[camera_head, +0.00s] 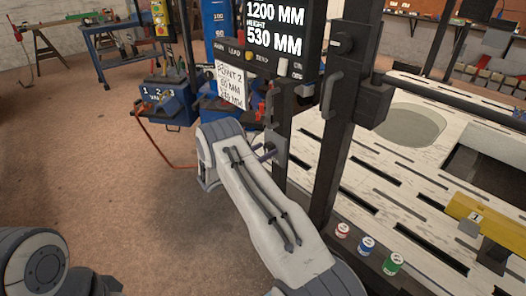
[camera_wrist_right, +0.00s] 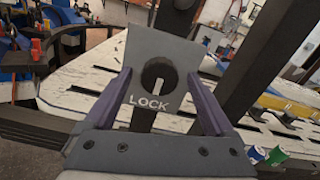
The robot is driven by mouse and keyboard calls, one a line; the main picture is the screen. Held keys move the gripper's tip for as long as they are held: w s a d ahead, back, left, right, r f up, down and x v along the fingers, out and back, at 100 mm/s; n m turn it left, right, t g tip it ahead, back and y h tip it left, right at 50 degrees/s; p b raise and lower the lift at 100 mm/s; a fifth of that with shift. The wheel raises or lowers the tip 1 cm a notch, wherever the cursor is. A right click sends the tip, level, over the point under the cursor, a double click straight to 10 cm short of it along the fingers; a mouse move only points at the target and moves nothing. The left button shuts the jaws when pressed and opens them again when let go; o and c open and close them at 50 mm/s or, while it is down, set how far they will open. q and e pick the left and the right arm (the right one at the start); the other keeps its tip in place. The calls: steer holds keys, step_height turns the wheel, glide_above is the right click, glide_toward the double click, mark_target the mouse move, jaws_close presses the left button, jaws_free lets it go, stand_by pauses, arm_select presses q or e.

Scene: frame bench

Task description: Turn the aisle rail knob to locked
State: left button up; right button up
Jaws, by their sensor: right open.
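The aisle rail knob (camera_wrist_right: 158,72) is a dark round knob on a grey plate (camera_wrist_right: 172,47) in the right wrist view. A white mark on its lower part stands nearly upright, just above the word LOCK. My right gripper (camera_wrist_right: 159,77) is open, with one purple finger on each side of the knob; I cannot tell whether they touch it. In the head view the plate (camera_head: 275,147) is on a dark post, and my right gripper (camera_head: 263,152) is at its left, small and partly hidden by my arm. My left gripper is out of view.
A slotted white bench (camera_head: 420,185) stands right of the dark upright (camera_head: 335,140). Red (camera_head: 342,231), blue (camera_head: 366,246) and green (camera_head: 393,264) cans stand near its edge. A display (camera_head: 275,30) rises behind the post. The floor (camera_head: 110,170) at left is clear.

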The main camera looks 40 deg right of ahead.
steer(key=c, duration=1.4)
